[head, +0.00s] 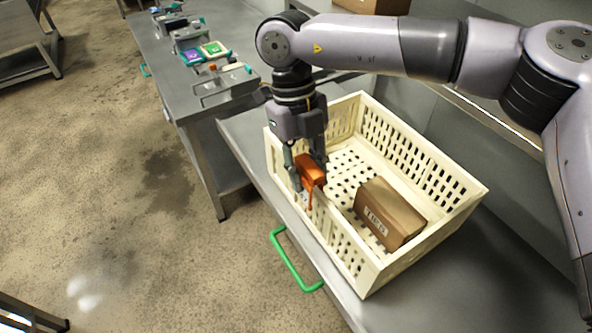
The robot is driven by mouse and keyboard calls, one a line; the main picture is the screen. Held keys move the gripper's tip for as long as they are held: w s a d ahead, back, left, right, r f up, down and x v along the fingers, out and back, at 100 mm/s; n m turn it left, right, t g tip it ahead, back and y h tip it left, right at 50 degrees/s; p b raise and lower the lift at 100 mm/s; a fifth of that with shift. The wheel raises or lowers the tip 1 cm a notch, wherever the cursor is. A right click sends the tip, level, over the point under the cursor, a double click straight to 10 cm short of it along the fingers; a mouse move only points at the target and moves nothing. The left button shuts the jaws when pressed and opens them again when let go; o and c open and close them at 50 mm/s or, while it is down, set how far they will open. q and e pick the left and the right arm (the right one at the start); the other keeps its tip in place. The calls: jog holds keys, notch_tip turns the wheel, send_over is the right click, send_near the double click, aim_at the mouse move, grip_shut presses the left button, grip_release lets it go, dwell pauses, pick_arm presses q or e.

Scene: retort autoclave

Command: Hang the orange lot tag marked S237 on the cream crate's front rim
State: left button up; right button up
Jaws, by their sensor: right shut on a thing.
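The cream crate (374,274) stands on the metal table at the right of the head view. My right gripper (307,178) is over the crate's near left rim, pointing down. It is shut on the orange lot tag (311,170). The tag is at the rim, with a thin orange part reaching down along the wall. I cannot tell whether it touches or hooks over the rim. The marking on the tag cannot be read. My left gripper is not in view.
A brown box (390,212) with a white label lies inside the crate. A green handle (292,262) sticks out from the table's edge below the crate. Another metal table (150,48) at the back left carries several small items. Open floor lies at the left.

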aim_at(317, 188)
jog(key=shift+w+d+f, duration=0.7)
jog(key=shift+d, duration=0.25)
jog(key=shift+f+b, duration=0.55)
jog(key=shift+b, duration=0.15)
jog(key=shift+b, duration=0.35)
jog(key=shift+f+b, duration=1.3)
jog(key=shift+f, duration=0.3)
dwell(0.4)
jog(key=o, duration=1)
jog(key=shift+r, duration=0.15)
jog(key=v, duration=1.2)
